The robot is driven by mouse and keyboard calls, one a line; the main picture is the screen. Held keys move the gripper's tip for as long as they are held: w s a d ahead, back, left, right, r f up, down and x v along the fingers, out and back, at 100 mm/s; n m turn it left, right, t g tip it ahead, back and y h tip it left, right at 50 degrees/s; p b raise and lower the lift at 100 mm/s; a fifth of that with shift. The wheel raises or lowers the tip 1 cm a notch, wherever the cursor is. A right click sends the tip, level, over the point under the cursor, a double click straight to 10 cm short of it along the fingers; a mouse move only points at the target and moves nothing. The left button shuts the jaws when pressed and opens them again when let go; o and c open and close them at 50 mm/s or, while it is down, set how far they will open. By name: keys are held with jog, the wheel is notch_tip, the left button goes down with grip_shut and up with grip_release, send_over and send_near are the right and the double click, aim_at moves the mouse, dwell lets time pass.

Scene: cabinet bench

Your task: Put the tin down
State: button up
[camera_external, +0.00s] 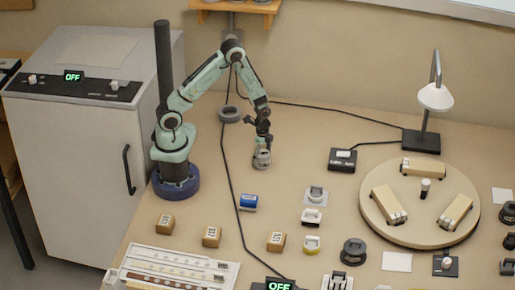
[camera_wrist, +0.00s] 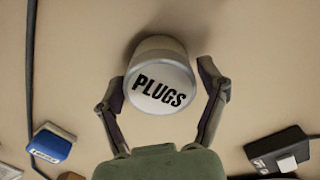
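The tin is a pale grey can with "PLUGS" in black on its lid, seen from above in the wrist view (camera_wrist: 160,88). My gripper (camera_wrist: 161,68) has a finger on each side of it, close against its sides, and appears shut on it. In the external view the tin (camera_external: 262,160) is below my gripper (camera_external: 262,148), upright, at or just above the bench behind the blue block. Its underside is hidden, so I cannot tell whether it touches the bench.
A blue block (camera_external: 249,202) and a black switch box (camera_external: 342,159) stand either side. A black cable (camera_external: 226,165) runs left of the tin. Bare bench surrounds the tin.

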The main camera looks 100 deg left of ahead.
aim_at(262, 153)
jog(key=shift+r, duration=0.1)
notch_tip(262, 153, up, 12)
jog(key=s+d+r+n, duration=0.5)
jog(key=s+d+r, duration=0.6)
jog(key=s+d, duration=0.3)
jog(key=shift+s+d+n+y, duration=0.2)
jog(key=shift+d+n+y, duration=0.1)
jog(key=shift+d+y, duration=0.15)
